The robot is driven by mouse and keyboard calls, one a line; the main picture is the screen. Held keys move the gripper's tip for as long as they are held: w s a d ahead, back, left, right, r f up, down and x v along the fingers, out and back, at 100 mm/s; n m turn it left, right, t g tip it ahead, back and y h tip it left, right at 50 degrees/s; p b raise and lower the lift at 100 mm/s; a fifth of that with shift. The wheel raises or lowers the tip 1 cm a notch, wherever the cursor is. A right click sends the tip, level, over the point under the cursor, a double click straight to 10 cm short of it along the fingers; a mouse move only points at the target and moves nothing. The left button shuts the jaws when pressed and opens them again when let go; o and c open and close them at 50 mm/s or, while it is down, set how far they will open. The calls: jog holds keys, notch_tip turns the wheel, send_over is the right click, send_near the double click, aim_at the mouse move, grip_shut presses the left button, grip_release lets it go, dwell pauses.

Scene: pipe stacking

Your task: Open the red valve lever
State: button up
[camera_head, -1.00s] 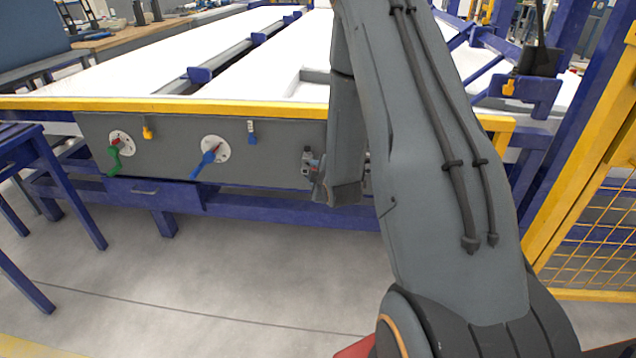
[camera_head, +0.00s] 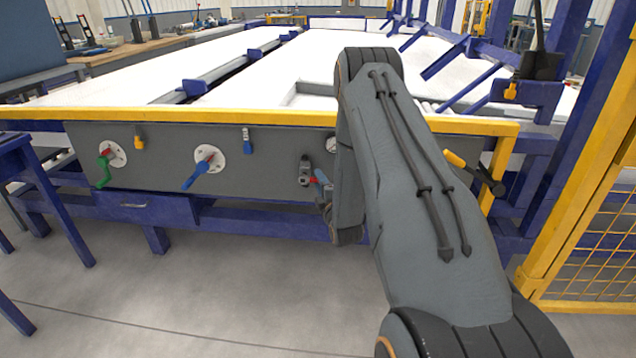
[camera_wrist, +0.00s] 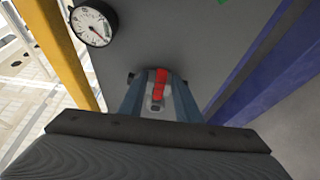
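The red valve lever (camera_head: 314,181) is on the grey front panel of the table, by a small grey valve body (camera_head: 304,170). In the wrist view the red lever (camera_wrist: 160,82) stands between the two blue fingers of my gripper (camera_wrist: 158,90), with a small gap seen on each side. The fingers are apart, and I see no clear contact with the lever. In the head view my gripper (camera_head: 322,185) is at the lever, low in front of the panel, partly hidden by my arm.
A green valve handle (camera_head: 104,168) and a blue valve handle (camera_head: 196,174) are further left on the panel. A round gauge (camera_wrist: 94,24) is near the lever. A yellow-handled lever (camera_head: 458,160) is to the right. A yellow mesh fence (camera_head: 590,240) bounds the right side.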

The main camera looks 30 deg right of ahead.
jog(key=shift+w+d, duration=0.1)
jog(key=shift+w, duration=0.45)
grip_shut()
jog(key=shift+s+r, duration=0.1)
